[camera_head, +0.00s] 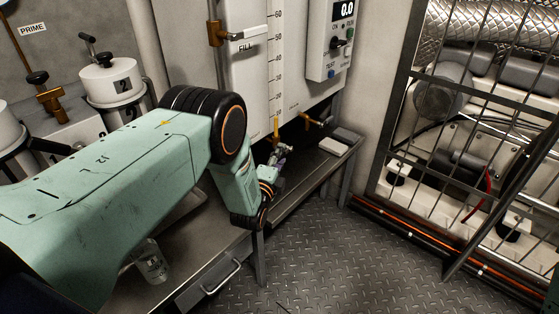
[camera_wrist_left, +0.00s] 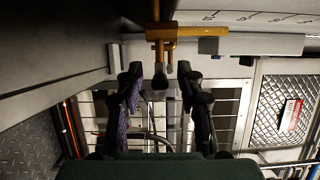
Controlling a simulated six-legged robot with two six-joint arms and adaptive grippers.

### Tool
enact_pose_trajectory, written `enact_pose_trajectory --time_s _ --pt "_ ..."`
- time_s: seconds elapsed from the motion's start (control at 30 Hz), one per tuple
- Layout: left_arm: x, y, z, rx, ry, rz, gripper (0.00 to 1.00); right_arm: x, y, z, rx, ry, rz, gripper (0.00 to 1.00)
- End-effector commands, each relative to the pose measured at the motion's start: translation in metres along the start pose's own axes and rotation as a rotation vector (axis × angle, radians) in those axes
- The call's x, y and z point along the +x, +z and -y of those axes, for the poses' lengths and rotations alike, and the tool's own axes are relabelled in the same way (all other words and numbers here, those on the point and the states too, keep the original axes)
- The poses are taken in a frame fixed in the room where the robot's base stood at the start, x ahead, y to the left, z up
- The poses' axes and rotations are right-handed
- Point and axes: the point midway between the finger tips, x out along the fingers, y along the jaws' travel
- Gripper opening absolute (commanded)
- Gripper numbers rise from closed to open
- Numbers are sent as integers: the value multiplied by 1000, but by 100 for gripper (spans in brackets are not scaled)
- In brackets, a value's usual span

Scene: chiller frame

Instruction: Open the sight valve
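My left arm reaches in from the left in the head view, and its gripper (camera_head: 279,156) is small and partly hidden at the bench below the white graduated panel (camera_head: 262,70). A brass fitting (camera_head: 276,127) shows at the panel's lower edge just above the gripper. In the left wrist view a brass valve body (camera_wrist_left: 160,33) hangs at top centre, with a dark stem end pointing down. The left gripper's fingers (camera_wrist_left: 160,92) are spread apart, one on each side below the valve, with nothing clearly held. Contact with the valve cannot be told. My right gripper is not in view.
A second brass tap (camera_head: 314,120) sticks out to the right on the panel. A control box (camera_head: 331,42) is above it. A metal bench (camera_head: 318,165) runs below, with a white block (camera_head: 334,147). A caged machine (camera_head: 470,120) stands right. The tread-plate floor (camera_head: 330,260) is clear.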

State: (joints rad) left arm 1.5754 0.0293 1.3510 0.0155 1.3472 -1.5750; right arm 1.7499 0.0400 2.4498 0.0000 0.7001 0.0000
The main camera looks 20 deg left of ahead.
Motion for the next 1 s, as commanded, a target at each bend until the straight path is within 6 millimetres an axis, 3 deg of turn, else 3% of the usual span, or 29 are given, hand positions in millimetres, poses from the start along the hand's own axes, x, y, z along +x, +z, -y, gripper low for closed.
enact_pose_trajectory --time_s 0.3,0.73,1.0 --pt "3 0 1 -1 0 0 37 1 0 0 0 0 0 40" --pt "2 0 0 -1 1 0 0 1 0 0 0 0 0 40" --pt "2 0 0 -1 0 0 0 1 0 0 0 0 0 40"
